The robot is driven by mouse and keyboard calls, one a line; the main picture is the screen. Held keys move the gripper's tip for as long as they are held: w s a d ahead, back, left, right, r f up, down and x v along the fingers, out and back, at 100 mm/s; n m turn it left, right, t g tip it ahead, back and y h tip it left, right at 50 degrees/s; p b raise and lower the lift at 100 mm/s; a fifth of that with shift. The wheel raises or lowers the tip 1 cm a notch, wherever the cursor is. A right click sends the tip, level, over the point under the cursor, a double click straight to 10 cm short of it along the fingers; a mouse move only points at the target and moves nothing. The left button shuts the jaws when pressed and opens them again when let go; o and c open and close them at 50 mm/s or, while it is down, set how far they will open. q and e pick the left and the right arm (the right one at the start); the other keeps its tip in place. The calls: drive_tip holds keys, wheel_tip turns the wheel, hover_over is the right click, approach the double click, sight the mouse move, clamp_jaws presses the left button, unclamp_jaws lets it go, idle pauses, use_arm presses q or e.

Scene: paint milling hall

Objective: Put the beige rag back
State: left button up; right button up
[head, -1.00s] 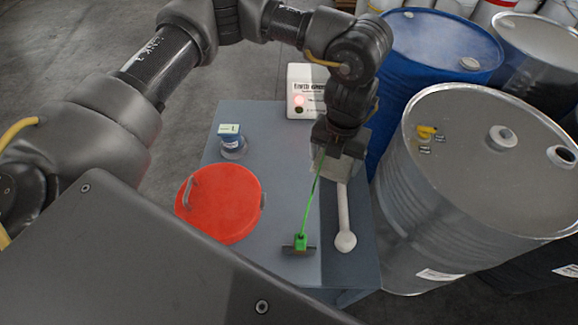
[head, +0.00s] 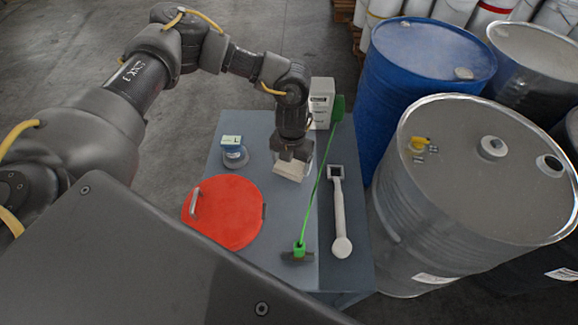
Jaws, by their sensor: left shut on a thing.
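The beige rag (head: 289,170) is a small pale block-like piece between the fingertips of my left gripper (head: 291,160). My left gripper points down and is shut on it, over the back middle of the grey table (head: 262,128). I cannot tell whether the rag touches the table top. Part of the rag is hidden by the fingers. My right gripper is not in this view.
A red round lid (head: 228,215), a small labelled jar (head: 235,155), a green-handled scraper (head: 318,190), a pale ladle (head: 339,215) and a white box (head: 322,98) are on the table. A blue drum (head: 425,95) and a grey drum (head: 460,190) stand close at right.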

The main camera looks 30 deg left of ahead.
sight(289, 169)
use_arm(q)
drive_tip(key=shift+a+f, duration=0.25)
drive_tip(key=shift+a, duration=0.05)
drive_tip(key=f+p, duration=0.1)
drive_tip(key=f, duration=0.2)
drive_tip(key=shift+a+p, duration=0.2)
drive_tip(key=shift+p, duration=0.2)
drive_tip(key=shift+f, duration=0.3)
drive_tip(key=shift+f, duration=0.2)
drive_tip(key=o, duration=1)
drive_tip(key=shift+r, duration=0.1)
drive_tip(key=shift+c, duration=0.2)
